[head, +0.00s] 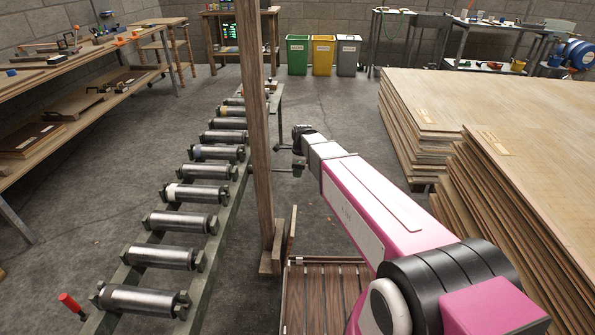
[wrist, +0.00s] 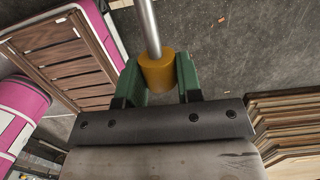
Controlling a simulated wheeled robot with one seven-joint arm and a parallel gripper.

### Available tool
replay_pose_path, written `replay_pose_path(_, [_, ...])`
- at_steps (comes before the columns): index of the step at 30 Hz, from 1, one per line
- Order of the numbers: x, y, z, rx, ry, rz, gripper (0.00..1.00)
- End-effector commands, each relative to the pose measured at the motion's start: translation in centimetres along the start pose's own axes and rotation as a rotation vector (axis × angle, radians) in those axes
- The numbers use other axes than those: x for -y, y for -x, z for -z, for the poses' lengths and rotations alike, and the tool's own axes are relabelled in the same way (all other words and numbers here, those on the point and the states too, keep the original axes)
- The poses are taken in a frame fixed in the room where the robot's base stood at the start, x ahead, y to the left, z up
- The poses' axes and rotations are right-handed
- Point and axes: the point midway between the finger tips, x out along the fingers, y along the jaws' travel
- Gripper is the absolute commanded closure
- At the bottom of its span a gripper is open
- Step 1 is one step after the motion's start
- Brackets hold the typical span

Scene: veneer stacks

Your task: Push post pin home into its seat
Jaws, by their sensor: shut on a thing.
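In the wrist view my gripper (wrist: 160,74) has its two green fingers closed on an orange-yellow knob (wrist: 158,72). A plain steel rod (wrist: 148,25) runs from the knob to the top edge of the picture; I take knob and rod to be the post pin. The rod's far end is out of view, so I cannot tell whether it is in a seat. In the head view my arm reaches forward just right of a tall wooden post (head: 258,130). The pin and its seat cannot be made out there.
A roller conveyor (head: 165,257) runs along the left of the post, with a red handle (head: 70,303) at its near end. A slatted wooden rack (head: 325,292) lies below my arm. Veneer stacks (head: 480,205) stand to the right. Concrete floor is clear behind.

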Motion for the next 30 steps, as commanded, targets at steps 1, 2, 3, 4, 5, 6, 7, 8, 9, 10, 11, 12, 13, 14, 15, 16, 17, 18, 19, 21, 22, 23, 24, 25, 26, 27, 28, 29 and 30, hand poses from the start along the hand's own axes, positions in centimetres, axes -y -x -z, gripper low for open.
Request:
replay_pose_path(1, [0.0,0.0,0.0,0.000,0.000,0.000,0.93])
replay_pose_path(2, [0.0,0.0,0.0,0.000,0.000,0.000,0.93])
replay_pose_path(3, [0.0,0.0,0.0,0.000,0.000,0.000,0.93])
replay_pose_path(4, [0.0,0.0,0.0,0.000,0.000,0.000,0.93])
replay_pose_path(5, [0.0,0.0,0.0,0.000,0.000,0.000,0.93])
replay_pose_path(6, [0.0,0.0,0.0,0.000,0.000,0.000,0.93])
replay_pose_path(7, [0.0,0.0,0.0,0.000,0.000,0.000,0.93])
replay_pose_path(8, [0.0,0.0,-0.1,0.000,0.000,0.000,0.93])
replay_pose_path(9, [0.0,0.0,-0.1,0.000,0.000,0.000,0.93])
replay_pose_path(10, [0.0,0.0,-0.2,0.000,0.000,0.000,0.93])
replay_pose_path(11, [0.0,0.0,-0.2,0.000,0.000,0.000,0.93])
replay_pose_path(12, [0.0,0.0,-0.3,0.000,0.000,0.000,0.93])
replay_pose_path(13, [0.0,0.0,-0.4,0.000,0.000,0.000,0.93])
replay_pose_path(14, [0.0,-0.1,-0.5,0.000,0.000,0.000,0.93])
replay_pose_path(15, [0.0,-0.1,-0.6,0.000,0.000,0.000,0.93])
replay_pose_path(16, [0.0,-0.1,-0.7,0.000,0.000,0.000,0.93])
replay_pose_path(17, [0.0,-0.1,-0.7,0.000,0.000,0.000,0.93])
replay_pose_path(18, [0.0,-0.1,-0.8,0.000,0.000,0.000,0.93])
replay_pose_path(19, [0.0,-0.1,-0.9,0.000,0.000,0.000,0.93])
replay_pose_path(21, [0.0,-0.1,-1.1,0.000,0.000,0.000,0.93])
replay_pose_path(22, [0.0,-0.1,-1.2,0.000,0.000,0.000,0.93])
replay_pose_path(23, [0.0,-0.1,-1.3,0.000,0.000,0.000,0.93])
replay_pose_path(24, [0.0,-0.1,-1.2,0.000,-0.001,0.000,0.93])
replay_pose_path(25, [0.0,-0.1,-1.2,0.000,-0.001,0.000,0.93])
replay_pose_path(26, [0.0,-0.1,-1.2,0.000,-0.001,0.000,0.93])
replay_pose_path(27, [0.0,-0.1,-1.2,0.000,-0.001,0.000,0.93])
replay_pose_path(28, [0.0,-0.1,-1.1,0.000,-0.001,0.000,0.93])
replay_pose_path(29, [0.0,-0.1,-1.1,0.000,-0.001,0.000,0.93])
replay_pose_path(30, [0.0,-0.1,-1.0,0.000,-0.001,0.000,0.93])
